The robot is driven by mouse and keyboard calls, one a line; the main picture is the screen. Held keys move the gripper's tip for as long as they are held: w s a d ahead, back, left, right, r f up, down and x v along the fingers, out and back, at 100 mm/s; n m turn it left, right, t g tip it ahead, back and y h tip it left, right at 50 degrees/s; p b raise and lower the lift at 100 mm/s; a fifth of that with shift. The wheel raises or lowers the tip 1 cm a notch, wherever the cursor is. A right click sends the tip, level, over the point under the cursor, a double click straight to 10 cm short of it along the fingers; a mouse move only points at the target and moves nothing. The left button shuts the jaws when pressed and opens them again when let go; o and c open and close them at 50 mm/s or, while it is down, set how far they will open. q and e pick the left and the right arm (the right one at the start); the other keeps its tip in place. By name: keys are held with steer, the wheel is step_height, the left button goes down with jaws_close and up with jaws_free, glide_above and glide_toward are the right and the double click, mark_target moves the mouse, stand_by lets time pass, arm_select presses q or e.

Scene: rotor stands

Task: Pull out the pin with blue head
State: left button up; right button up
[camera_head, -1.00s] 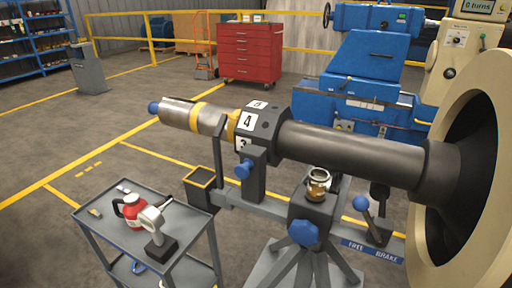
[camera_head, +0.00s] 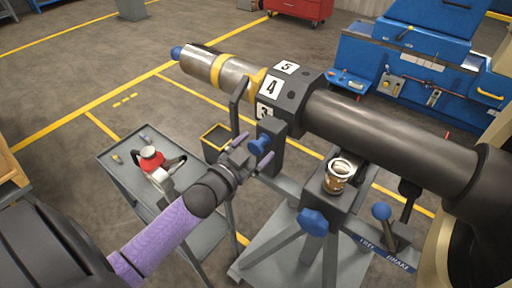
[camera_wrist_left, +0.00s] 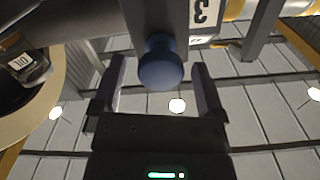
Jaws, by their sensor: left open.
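The pin with the blue head (camera_head: 259,146) sticks out of the dark upright block (camera_head: 272,160) below the numbered collar (camera_head: 290,92) on the rotor shaft. In the left wrist view the round blue head (camera_wrist_left: 161,64) lies between the two fingertips, with a gap on each side. My left gripper (camera_head: 253,153) is open around the blue head in the head view. In the left wrist view its fingers (camera_wrist_left: 160,82) stand apart, one on each side. The pin's shank is hidden behind its head. My right gripper is not in view.
A grey cart (camera_head: 126,183) with a red container (camera_head: 151,158) stands beside my left arm. A blue knob (camera_head: 314,222) and a blue-topped lever (camera_head: 382,211) are on the stand to the right. A black bin (camera_head: 214,140) is behind the gripper.

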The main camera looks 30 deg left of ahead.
arm_select(q)
steer(key=shift+w, duration=0.3)
steer(key=shift+c, duration=0.3)
jaws_close()
